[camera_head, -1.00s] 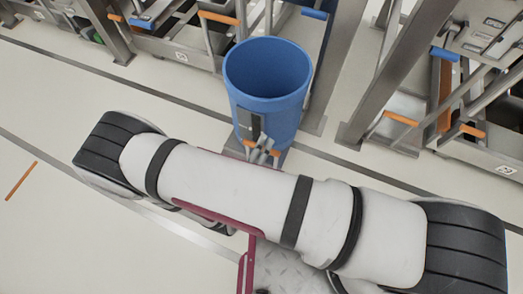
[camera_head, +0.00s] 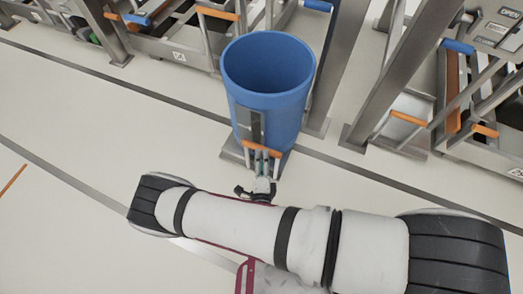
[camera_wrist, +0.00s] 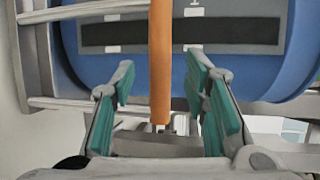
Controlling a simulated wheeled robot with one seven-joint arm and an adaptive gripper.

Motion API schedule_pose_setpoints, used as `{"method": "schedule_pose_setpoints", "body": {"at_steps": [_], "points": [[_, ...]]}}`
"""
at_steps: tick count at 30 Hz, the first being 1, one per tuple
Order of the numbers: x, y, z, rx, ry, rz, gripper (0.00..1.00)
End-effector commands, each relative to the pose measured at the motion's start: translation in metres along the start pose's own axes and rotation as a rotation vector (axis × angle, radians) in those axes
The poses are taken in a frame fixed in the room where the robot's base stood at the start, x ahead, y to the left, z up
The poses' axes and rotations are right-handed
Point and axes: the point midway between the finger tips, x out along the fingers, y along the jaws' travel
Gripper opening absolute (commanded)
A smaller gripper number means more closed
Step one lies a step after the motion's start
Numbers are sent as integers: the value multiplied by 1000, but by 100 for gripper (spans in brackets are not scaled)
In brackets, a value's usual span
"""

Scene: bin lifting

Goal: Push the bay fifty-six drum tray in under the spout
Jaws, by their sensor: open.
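A blue open-topped drum (camera_head: 268,100) stands upright on a grey metal tray (camera_head: 234,152) at the foot of the bay. The tray's orange handle bar (camera_head: 262,149) sits in front of the drum on grey tubes. My gripper (camera_head: 262,186) is just below the handle in the head view. In the wrist view, the open teal-padded fingers of my gripper (camera_wrist: 162,100) lie either side of the orange bar (camera_wrist: 160,60), with gaps on both sides. The drum (camera_wrist: 290,50) fills the view behind it. I cannot make out the spout.
Steel posts (camera_head: 345,75) of the bay frame rise behind and right of the drum. Neighbouring bays have their own orange handles (camera_head: 408,118) and blue bars (camera_head: 458,47). The pale floor (camera_head: 80,150) in front and to the left is clear, with dark lines across it.

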Motion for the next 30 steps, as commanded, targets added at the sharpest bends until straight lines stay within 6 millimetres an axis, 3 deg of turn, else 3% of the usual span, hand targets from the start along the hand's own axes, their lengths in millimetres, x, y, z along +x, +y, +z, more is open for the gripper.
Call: {"method": "schedule_pose_setpoints", "body": {"at_steps": [3,9,21,22,27,30], "points": [[22,2,0,3,2,-1,41],[45,1,0,2,3,0,41],[53,0,0,1,1,0,41],[53,0,0,1,1,0,39],[53,0,0,1,1,0,0],[53,0,0,1,1,0,0]]}}
